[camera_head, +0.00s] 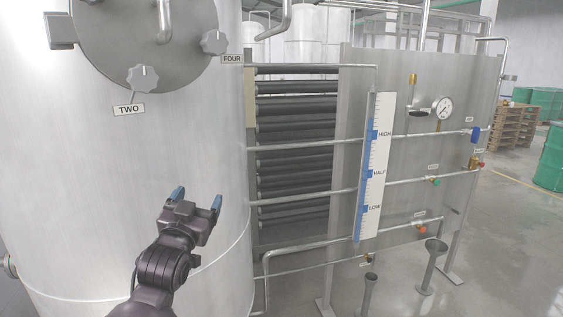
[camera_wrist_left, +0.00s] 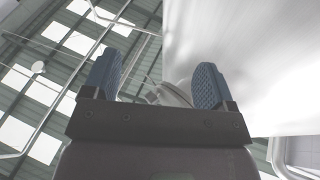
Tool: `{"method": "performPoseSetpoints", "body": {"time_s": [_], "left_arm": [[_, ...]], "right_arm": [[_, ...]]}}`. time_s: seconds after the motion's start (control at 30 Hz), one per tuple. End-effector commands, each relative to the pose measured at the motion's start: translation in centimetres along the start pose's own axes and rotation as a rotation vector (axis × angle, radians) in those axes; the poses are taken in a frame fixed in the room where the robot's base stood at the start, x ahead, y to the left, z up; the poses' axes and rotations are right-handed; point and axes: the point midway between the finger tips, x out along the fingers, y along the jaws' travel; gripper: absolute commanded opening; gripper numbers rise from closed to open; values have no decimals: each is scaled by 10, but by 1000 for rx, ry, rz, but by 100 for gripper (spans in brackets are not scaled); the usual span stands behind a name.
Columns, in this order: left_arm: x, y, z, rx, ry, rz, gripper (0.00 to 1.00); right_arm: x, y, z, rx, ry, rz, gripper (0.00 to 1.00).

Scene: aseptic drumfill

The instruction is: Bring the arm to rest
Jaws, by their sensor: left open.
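My left gripper (camera_head: 197,195) is in the lower left of the head view, in front of the large steel tank (camera_head: 200,135). Its two blue fingertips point up and stand apart, with nothing between them. In the left wrist view the gripper (camera_wrist_left: 157,85) is also open and empty. There the pale tank wall (camera_wrist_left: 260,60) fills the upper right, and the ceiling shows behind. I cannot tell whether the gripper touches the tank. My right gripper is not in view.
The tank has a round hatch (camera_head: 135,30) with knobs labelled TWO (camera_head: 142,77) and FOUR (camera_head: 214,42). To the right stand a level scale (camera_head: 376,165), a gauge (camera_head: 442,107) and a panel with pipes and valves. Open floor (camera_head: 515,240) lies at the far right, with pallets (camera_head: 515,125) and green drums (camera_head: 551,160).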

Motion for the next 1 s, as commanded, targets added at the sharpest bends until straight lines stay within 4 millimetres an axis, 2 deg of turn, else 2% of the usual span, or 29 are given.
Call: {"method": "performPoseSetpoints", "body": {"time_s": [0.03,0.2,0.37,0.5,0.57,0.7,0.8,0.9,1.0], "left_arm": [[-17,0,26,-13,-38,5,79],[-72,0,95,-54,-151,16,79],[-133,2,155,-80,-275,19,79],[-193,2,202,-97,-399,16,79],[-220,3,221,-100,-453,14,79],[-288,4,259,-103,-582,7,79],[-337,4,280,-107,-671,-1,79],[-378,4,295,-109,-743,-10,79],[-407,4,303,-112,-794,-17,79]], "right_arm": [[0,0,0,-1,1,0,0],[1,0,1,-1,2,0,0],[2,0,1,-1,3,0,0],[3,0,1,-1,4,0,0],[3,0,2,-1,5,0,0],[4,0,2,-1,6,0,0],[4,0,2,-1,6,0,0],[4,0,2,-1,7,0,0],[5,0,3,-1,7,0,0]]}}
